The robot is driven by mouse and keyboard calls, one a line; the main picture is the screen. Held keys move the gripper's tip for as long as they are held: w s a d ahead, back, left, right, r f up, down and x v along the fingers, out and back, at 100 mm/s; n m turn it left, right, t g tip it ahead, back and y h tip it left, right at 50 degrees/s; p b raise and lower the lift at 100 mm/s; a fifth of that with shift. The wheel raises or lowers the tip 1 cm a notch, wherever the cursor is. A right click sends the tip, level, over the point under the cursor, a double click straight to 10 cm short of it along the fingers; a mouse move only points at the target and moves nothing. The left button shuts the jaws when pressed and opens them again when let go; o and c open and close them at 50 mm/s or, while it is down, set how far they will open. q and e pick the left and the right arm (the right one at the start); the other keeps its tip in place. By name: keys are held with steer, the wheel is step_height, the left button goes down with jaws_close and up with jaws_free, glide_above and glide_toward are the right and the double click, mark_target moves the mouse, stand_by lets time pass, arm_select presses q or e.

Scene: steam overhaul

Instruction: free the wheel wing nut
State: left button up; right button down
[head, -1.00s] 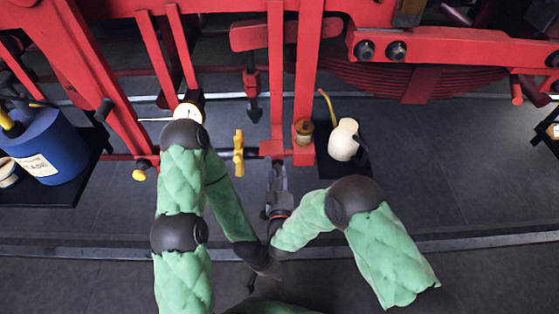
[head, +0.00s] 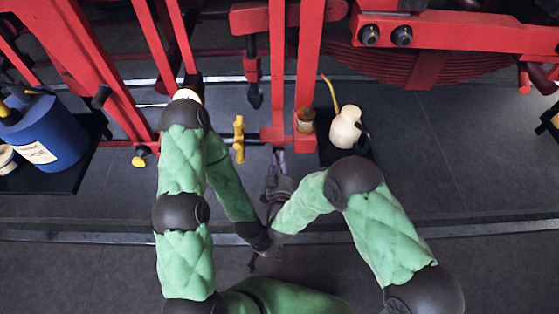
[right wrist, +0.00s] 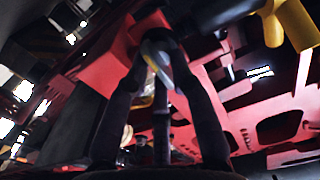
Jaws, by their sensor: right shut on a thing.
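My right gripper (head: 277,158) points up at the lower end of a red upright bar (head: 273,132). In the right wrist view its dark fingers (right wrist: 163,42) close together under a red block (right wrist: 105,73), around a small grey-blue piece (right wrist: 157,65). This piece is probably the wheel wing nut; its shape is mostly hidden by the fingers. My left gripper (head: 251,266) hangs lower, below the right wrist, apart from the red frame. Its fingers are too small and dark to tell open from shut.
A yellow handle (head: 239,139) stands just left of the bar, close to my right gripper. A cream oil can (head: 345,128) is on a dark shelf to the right. A blue drum (head: 47,140) stands at left. The floor below is clear.

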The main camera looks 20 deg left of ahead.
steer(key=m+b, duration=0.3)
steer(key=m, duration=0.1)
steer(key=m+b, duration=0.3)
steer(key=m, duration=0.2)
steer(key=m+b, duration=0.3)
steer(key=m, duration=0.1)
steer(key=shift+w+d+f+m+b, duration=0.1)
steer(key=shift+d+f+m+b, duration=0.1)
steer(key=shift+f+m+b, duration=0.15)
stand_by(0.5)
steer(key=c, duration=1.2)
jaws_free()
steer(key=shift+c, duration=0.2)
step_height(320, 180, up, 10)
